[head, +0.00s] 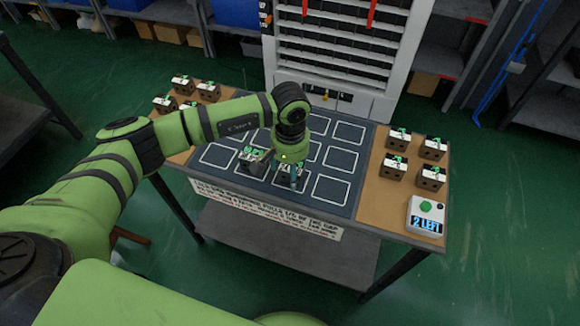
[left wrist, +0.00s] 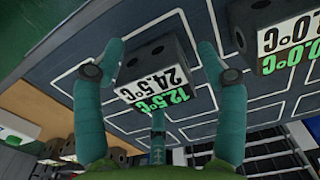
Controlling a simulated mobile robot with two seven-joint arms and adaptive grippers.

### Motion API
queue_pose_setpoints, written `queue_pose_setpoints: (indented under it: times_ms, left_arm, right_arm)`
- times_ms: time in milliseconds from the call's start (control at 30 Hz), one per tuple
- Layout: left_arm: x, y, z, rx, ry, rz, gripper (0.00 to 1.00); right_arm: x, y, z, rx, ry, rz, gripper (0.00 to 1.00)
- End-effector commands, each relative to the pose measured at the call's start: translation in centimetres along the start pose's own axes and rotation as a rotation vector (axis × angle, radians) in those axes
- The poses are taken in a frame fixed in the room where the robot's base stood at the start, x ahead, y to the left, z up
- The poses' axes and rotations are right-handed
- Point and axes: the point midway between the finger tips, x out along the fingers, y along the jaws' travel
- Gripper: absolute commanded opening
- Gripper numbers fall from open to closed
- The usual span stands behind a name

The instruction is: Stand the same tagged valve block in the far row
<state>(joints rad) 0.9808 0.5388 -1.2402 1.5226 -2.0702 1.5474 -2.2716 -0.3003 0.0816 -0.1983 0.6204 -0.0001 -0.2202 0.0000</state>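A dark valve block (left wrist: 158,62) sits between my left gripper's fingers in the left wrist view. Its tags read 12.5°C in green and 24.5°C in black on white. In the head view this block (head: 287,171) is partly hidden by the gripper, on the near part of the marked mat. My left gripper (left wrist: 158,60) points down around it, also in the head view (head: 287,165); slim gaps show between the fingers and the block's sides, so it looks open. A second tagged block (head: 252,160) stands close beside it, and in the wrist view (left wrist: 268,32) it shows partly cut off.
The dark mat (head: 350,160) has rows of white outlined squares, with empty ones right and far. More tagged blocks stand on the brown boards at left (head: 208,91) and right (head: 434,149). A button box (head: 427,215) reads "2 LEFT". A white rack (head: 345,60) stands behind.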

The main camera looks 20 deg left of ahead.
Motion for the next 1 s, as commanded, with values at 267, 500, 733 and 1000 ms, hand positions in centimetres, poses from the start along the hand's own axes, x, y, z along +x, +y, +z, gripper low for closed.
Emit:
queue_pose_setpoints:
  times_ms: [267, 500, 733, 1000]
  left_arm:
    - [-0.5, 0.0, 0.0, -0.001, -0.001, 0.0, 0.72]
    - [-4.5, 0.0, -0.2, 0.001, 0.007, 0.002, 0.72]
    - [-9.3, 0.0, -0.1, 0.0, 0.005, 0.001, 0.72]
    - [-12.1, 0.0, 0.0, 0.0, 0.0, 0.0, 0.72]
  right_arm:
    - [-0.6, 0.0, -0.1, -0.001, 0.0, -0.001, 0.4]
    - [0.7, -0.1, 0.1, -0.002, 0.0, -0.001, 0.4]
    - [1.7, -0.1, 0.1, -0.002, 0.0, -0.002, 0.4]
    - [2.1, -0.2, 0.2, -0.002, 0.0, -0.003, 0.4]
